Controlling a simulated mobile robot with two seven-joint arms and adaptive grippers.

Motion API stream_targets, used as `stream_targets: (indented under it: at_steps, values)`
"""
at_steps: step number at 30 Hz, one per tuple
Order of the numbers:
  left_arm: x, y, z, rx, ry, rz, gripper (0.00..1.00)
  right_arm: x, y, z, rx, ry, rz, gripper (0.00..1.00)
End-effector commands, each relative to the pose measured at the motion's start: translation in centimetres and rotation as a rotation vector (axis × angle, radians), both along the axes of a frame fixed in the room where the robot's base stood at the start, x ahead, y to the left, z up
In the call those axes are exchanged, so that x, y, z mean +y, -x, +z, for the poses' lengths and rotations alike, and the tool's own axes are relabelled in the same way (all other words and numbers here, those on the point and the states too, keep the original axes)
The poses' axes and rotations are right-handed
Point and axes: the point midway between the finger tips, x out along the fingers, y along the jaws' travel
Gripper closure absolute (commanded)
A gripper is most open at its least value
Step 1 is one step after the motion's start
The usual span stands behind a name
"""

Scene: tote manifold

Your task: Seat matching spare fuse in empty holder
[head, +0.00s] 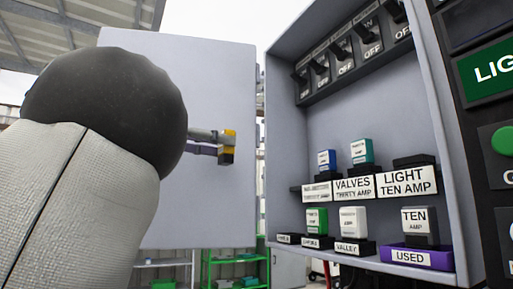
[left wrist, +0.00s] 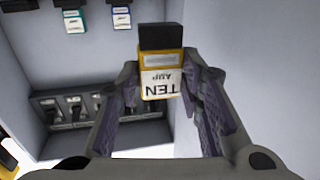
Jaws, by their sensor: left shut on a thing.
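My left gripper (head: 218,146) is shut on a yellow fuse (head: 229,146) with a black end, in front of the grey door and left of the cabinet opening. In the left wrist view the fuse (left wrist: 161,85) sits between both fingers, its "TEN AMP" label upside down and its black end away from the palm. The holder (head: 414,161) above the "LIGHT TEN AMP" label is black and has no fuse in it. A blue fuse (head: 327,158) and a teal fuse (head: 362,151) stand in the holders to its left. My right gripper is out of view.
A purple "USED" tray (head: 418,258) holds a grey-and-white "TEN" fuse (head: 414,221). Green (head: 316,220) and white (head: 352,221) fuses stand on the lower row, beside an empty black base (head: 289,239). Switches (head: 342,58) line the top. The open door (head: 215,85) stands left.

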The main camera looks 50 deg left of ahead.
Motion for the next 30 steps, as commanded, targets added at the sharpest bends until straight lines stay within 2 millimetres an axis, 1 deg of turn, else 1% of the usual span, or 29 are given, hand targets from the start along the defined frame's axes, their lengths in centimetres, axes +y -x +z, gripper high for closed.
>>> stream_targets:
  at_steps: [9, 15, 24, 26, 30]
  values:
    - [1.0, 3.2, 0.0, -0.001, 0.0, 0.0, 0.93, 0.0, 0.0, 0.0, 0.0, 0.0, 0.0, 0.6]
    - [1.3, 4.7, 0.0, 0.0, -0.001, -0.001, 0.93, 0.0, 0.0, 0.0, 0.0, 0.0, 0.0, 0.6]
    - [1.4, 4.8, 0.1, 0.0, -0.001, -0.001, 0.93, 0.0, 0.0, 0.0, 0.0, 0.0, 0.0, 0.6]
    - [1.4, 4.8, 0.4, 0.0, -0.002, -0.001, 0.93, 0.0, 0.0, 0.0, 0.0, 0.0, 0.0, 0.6]
    - [1.4, 4.9, 1.9, 0.0, -0.005, 0.0, 0.93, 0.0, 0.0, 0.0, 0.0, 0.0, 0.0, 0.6]
